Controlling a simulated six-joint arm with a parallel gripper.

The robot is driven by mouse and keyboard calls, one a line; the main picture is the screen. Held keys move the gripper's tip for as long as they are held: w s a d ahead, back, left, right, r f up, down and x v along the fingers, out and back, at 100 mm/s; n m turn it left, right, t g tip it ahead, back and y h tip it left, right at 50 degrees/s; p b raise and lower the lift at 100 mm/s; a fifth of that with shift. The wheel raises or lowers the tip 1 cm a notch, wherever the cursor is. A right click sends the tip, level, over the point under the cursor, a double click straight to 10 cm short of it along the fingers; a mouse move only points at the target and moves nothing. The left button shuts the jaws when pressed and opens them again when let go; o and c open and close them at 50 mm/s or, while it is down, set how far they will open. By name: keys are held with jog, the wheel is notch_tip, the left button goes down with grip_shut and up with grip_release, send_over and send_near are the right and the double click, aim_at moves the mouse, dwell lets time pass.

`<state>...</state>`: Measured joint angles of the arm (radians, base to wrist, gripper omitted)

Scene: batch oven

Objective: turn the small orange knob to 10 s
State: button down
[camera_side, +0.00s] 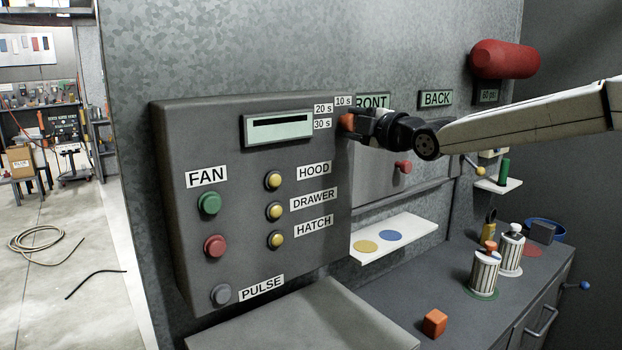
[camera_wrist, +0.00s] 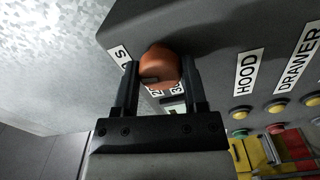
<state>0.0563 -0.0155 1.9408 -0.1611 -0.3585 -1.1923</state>
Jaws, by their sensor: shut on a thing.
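The small orange knob (camera_side: 347,122) sits at the upper right of the grey control panel (camera_side: 240,225), beside the labels 10 s (camera_side: 343,101), 20 s (camera_side: 323,108) and 30 s (camera_side: 322,124). My gripper (camera_side: 356,123) reaches it from the right and is shut on it. In the wrist view the knob (camera_wrist: 160,65) is between the two fingers of my gripper (camera_wrist: 159,78). The knob's pointer mark is not clear, so I cannot tell which label it points to. The fingers partly cover the labels in the wrist view.
The panel also has a display slot (camera_side: 278,128), a green button (camera_side: 209,203), a red button (camera_side: 215,246) and yellow buttons (camera_side: 273,180). Below on the right are a shelf (camera_side: 395,238) with coloured discs, an orange cube (camera_side: 435,323) and striped canisters (camera_side: 485,272).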

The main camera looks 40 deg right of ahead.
jog(key=shift+n, duration=1.3)
jog(key=shift+c, duration=0.7)
grip_release()
jog(key=shift+s, duration=0.15)
jog(key=s, duration=0.7)
jog(key=shift+s, duration=0.25)
